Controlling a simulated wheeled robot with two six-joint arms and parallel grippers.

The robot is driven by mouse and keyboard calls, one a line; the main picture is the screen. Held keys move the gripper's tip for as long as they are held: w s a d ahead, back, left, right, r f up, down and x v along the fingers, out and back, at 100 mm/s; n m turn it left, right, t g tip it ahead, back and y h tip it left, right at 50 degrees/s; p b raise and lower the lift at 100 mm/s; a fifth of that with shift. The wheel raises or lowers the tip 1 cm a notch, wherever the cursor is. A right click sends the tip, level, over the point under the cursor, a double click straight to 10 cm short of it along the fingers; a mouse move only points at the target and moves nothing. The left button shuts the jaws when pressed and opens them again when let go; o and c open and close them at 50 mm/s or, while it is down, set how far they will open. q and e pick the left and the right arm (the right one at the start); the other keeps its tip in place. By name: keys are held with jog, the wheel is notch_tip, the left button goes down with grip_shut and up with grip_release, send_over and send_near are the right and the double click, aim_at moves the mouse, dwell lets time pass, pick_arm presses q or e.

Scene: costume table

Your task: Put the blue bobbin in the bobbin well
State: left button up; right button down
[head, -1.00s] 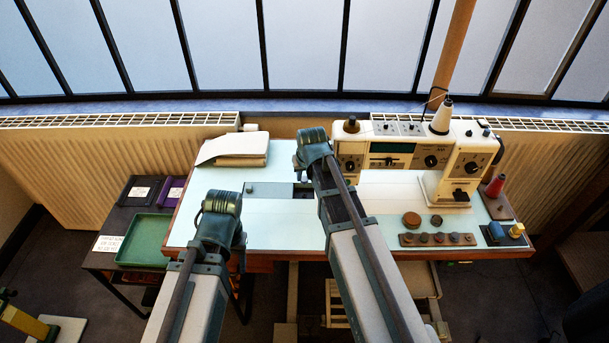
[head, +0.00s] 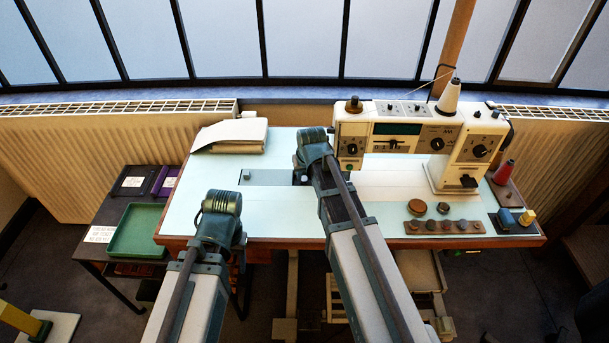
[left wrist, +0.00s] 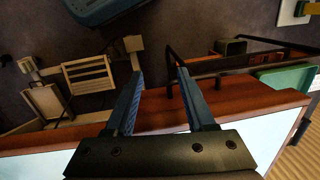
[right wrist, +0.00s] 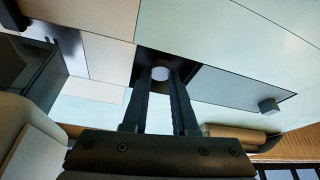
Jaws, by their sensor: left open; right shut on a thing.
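My right gripper (right wrist: 160,80) is shut on a small round, pale lilac-grey thing, probably the blue bobbin (right wrist: 160,73); its colour is not clear. It shows end-on between the fingertips, over the dark opening of the bobbin well (right wrist: 149,62). I cannot tell whether it is inside the well or above it. My left gripper (left wrist: 160,73) is open and empty by the table's front edge.
The sewing machine (head: 408,137) stands right of my right arm. A brown rack (head: 462,232) with several dark round pieces lies at the front right. Folded cloth (head: 233,134) lies back left. A green tray (head: 138,230) sits on the side table. The table's front left is clear.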

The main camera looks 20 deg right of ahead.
dwell(0.5)
jog(key=c, duration=0.6)
grip_release()
jog(key=p+v, duration=0.6)
jog(key=v, duration=0.1)
jog(key=shift+s+r+p, duration=0.1)
jog(key=shift+r+p, duration=0.1)
jog(key=shift+p, duration=0.2)
